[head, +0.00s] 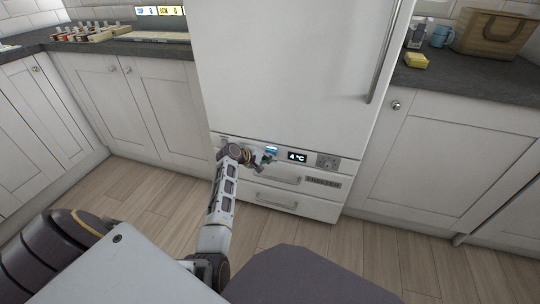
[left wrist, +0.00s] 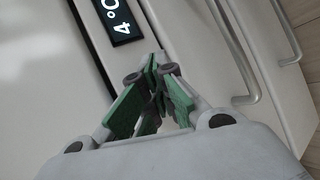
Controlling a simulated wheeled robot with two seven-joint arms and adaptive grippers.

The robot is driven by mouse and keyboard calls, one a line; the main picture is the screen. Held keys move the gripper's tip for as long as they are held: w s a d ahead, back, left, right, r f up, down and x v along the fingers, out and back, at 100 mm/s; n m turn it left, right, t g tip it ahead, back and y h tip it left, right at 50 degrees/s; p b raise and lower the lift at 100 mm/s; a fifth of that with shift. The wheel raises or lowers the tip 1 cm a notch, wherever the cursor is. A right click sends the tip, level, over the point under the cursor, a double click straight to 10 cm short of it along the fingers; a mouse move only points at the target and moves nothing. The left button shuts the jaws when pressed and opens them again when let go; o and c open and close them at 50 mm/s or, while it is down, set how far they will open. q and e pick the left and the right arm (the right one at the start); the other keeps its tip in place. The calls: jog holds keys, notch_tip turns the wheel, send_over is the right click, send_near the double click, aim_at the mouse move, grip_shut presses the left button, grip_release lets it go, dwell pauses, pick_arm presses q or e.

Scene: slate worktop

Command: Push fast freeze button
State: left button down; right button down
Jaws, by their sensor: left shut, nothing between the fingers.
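A white fridge-freezer (head: 285,70) stands ahead, with a control strip below its tall door. On the strip, a small blue-lit patch (head: 271,149) shows just left of the dark 4°C display (head: 297,156); I cannot read whether it is the fast freeze button. My left gripper (head: 269,158) is at the strip, close below the blue patch, its fingers shut and empty. In the left wrist view, the closed green-padded fingertips (left wrist: 155,68) lie near the display (left wrist: 119,18); I cannot tell whether they touch the panel. No button shows clearly there. My right gripper is out of view.
A grey dial panel (head: 328,162) sits right of the display. Freezer drawers with bar handles (head: 277,180) and a label plate (head: 323,182) lie below. Cabinets (head: 415,150) flank the fridge. The wooden floor (head: 290,232) in front is bare.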

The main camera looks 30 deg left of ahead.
pick_arm(q)
jog(key=shift+w+a+p, duration=0.15)
jog(key=shift+w+p, duration=0.2)
jog(key=shift+w, duration=0.05)
dwell(0.4)
jog(key=shift+r, duration=0.1)
dwell(0.3)
jog(key=shift+s+p, duration=0.3)
jog(key=shift+p, duration=0.45)
jog(key=shift+s, duration=0.1)
jog(key=s+d+p, duration=0.1)
jog(key=s+p, duration=0.4)
jog(key=shift+s+d+p, duration=0.3)
jog(key=shift+s+p, duration=0.1)
dwell(0.4)
